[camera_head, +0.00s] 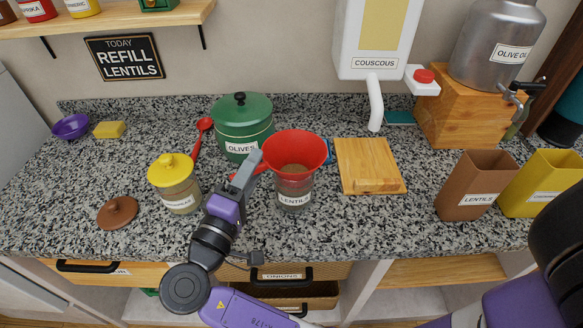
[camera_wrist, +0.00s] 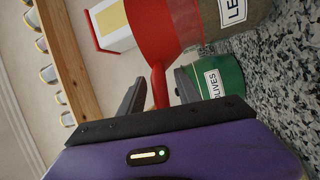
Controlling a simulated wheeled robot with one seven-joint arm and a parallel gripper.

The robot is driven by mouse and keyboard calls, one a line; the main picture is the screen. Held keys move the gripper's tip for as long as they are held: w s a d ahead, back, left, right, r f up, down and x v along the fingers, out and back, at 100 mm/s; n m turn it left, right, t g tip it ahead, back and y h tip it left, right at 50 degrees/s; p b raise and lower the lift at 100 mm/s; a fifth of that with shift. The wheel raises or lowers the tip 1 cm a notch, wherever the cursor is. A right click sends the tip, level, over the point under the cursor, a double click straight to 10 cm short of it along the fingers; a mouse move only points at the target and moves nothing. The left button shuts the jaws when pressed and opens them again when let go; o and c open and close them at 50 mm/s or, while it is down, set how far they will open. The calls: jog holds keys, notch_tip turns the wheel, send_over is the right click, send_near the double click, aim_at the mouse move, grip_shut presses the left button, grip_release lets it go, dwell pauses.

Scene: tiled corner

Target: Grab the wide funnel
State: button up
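The wide red funnel (camera_head: 295,148) sits in the mouth of the glass jar labelled LENTILS (camera_head: 294,192) on the granite counter. Some brown content shows inside the funnel. In the wrist view the funnel (camera_wrist: 165,38) fills the upper middle, and its red handle (camera_wrist: 159,88) reaches down between my fingers. My gripper (camera_head: 257,165) is at the funnel's left side in the head view. In the wrist view my gripper (camera_wrist: 158,92) is open, with a finger on each side of the handle and small gaps visible. The handle's end is hidden behind the gripper body.
The green OLIVES pot (camera_head: 242,125) stands close behind my gripper. A yellow-lidded jar (camera_head: 176,185) and red spoon (camera_head: 200,135) are to the left. A wooden board (camera_head: 368,166) lies right of the funnel, below the COUSCOUS dispenser spout (camera_head: 375,105). Brown and yellow containers stand at right.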

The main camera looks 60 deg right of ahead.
grip_shut()
jog(key=shift+r, duration=0.1)
